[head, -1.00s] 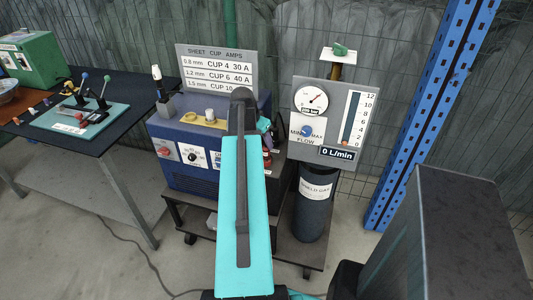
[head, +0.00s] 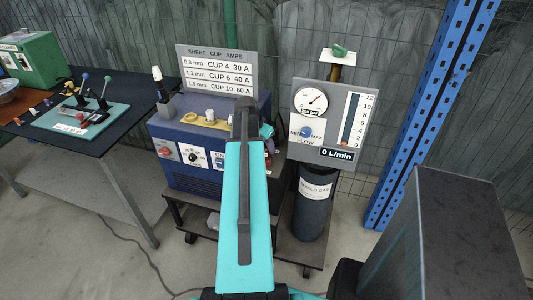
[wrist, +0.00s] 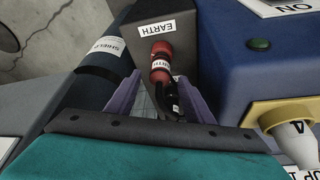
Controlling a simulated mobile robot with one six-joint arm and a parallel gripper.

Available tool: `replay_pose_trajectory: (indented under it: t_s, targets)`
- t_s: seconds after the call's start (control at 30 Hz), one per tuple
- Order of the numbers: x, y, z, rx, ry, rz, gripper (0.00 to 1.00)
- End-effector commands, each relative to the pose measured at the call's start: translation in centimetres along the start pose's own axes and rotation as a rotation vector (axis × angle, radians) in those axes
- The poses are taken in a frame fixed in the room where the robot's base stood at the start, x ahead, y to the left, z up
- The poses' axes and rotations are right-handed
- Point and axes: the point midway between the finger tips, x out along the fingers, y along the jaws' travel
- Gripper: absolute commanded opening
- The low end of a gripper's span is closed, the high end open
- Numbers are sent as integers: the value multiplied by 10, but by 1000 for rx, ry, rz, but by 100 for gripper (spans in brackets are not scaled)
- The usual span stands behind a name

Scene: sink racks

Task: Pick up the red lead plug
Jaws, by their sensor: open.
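The red lead plug (wrist: 161,62) shows in the wrist view, standing out from a dark grey panel marked EARTH, with a white label around its body. A dark lead hangs below it. My gripper (wrist: 158,80) is open, its two purple fingers on either side of the plug's lower part, with no clear contact visible. In the head view a small red part of the plug (head: 268,157) shows right of my arm, which hides most of the gripper.
The blue power unit (wrist: 222,60) stands close to the right finger in the wrist view. The dark shield gas cylinder (wrist: 97,70) is close on the left. In the head view a gauge panel (head: 328,125) stands right of my arm.

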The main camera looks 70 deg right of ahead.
Motion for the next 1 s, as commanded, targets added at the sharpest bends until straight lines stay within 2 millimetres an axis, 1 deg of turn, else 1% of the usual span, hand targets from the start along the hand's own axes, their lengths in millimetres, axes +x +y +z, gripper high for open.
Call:
replay_pose_trajectory:
  t_s: [0.23,0.4,1.0]
  targets:
    - [22,0,-1,0,-2,2,48]
    - [31,0,-1,0,0,0,48]
    - [32,0,0,0,0,0,48]
